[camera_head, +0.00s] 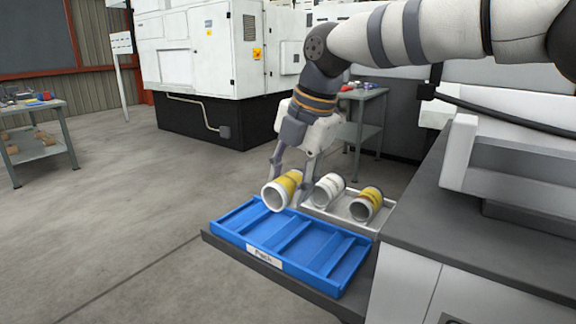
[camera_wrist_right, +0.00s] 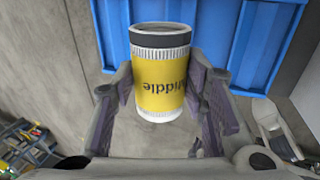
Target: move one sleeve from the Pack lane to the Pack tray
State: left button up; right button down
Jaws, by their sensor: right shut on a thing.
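My right gripper (camera_head: 288,182) is shut on a yellow and white sleeve (camera_head: 282,190). It holds the sleeve at the back left edge of the blue tray (camera_head: 262,262), which has a white label that appears to read "Pack". In the right wrist view the held sleeve (camera_wrist_right: 162,85) sits between both fingers, with a yellow band printed "Middle", upside down, and a dark ring at its far end. The blue tray also shows behind it (camera_wrist_right: 205,45). The tray's compartments that show are empty. My left gripper is out of view.
A pale tray (camera_head: 340,221) behind the blue tray holds a white sleeve (camera_head: 327,190) and a yellow-banded sleeve (camera_head: 367,204). A grey cabinet counter (camera_head: 470,268) borders the trays on the right. Open floor (camera_head: 120,220) lies to the left.

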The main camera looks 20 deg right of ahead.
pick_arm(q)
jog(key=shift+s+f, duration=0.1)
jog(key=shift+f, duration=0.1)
pick_arm(e)
jog(key=shift+s+d+f+x, duration=0.1)
jog(key=shift+s+d+x, duration=0.1)
jog(key=shift+x, duration=0.95)
jog(key=shift+s+d+f+x, duration=0.1)
jog(key=shift+s+d+x, duration=0.1)
jog(key=shift+x, duration=0.95)
jog(key=shift+s+d+f+x, duration=0.1)
jog(key=shift+s+d+x, duration=0.1)
jog(key=shift+x, duration=0.95)
jog(key=c, duration=0.9)
grip_release()
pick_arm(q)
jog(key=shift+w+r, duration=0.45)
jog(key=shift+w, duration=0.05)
pick_arm(e)
jog(key=v, duration=1.2)
jog(key=w+a+v, duration=0.1)
jog(key=v, duration=0.5)
jog(key=shift+w+r, duration=0.15)
jog(key=shift+r, duration=0.05)
